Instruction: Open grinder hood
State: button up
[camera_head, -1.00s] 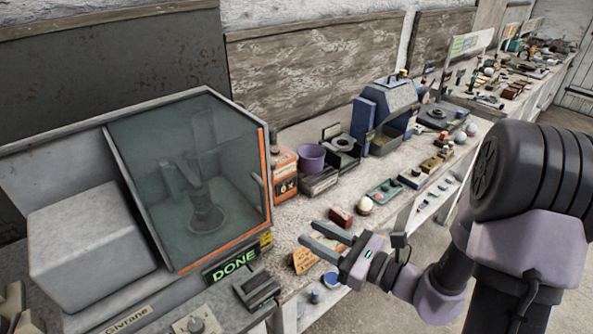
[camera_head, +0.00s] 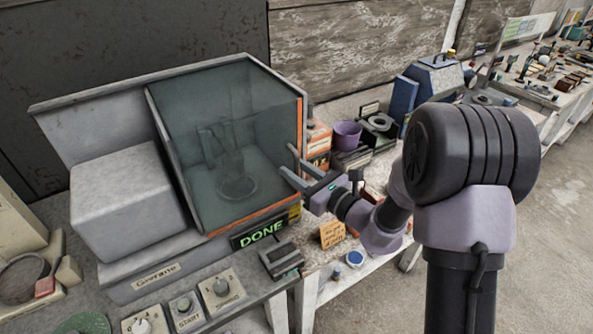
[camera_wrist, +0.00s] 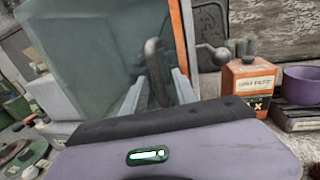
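The grinder hood (camera_head: 225,120) is a tinted clear cover with an orange edge, closed over the grey grinder machine (camera_head: 130,205). A dim tool shape shows behind its panes. In the wrist view the hood (camera_wrist: 85,55) fills the upper left, and a dark bent handle (camera_wrist: 153,62) stands by its orange edge. My gripper (camera_head: 288,160) is at the hood's right front edge. Its fingers (camera_wrist: 160,88) are apart, and the handle appears between them in the wrist view. I cannot tell whether they touch it. A sign reading DONE (camera_head: 262,235) glows green below the hood.
An orange bottle (camera_wrist: 248,85) and a purple pot (camera_head: 346,135) stand right of the hood. A panel with START (camera_head: 187,310) and knobs is at the front. A small orange note (camera_head: 332,234) stands below my gripper. A blue machine (camera_head: 430,85) is farther along the bench.

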jog(key=shift+c, duration=0.4)
grip_shut()
dwell(0.9)
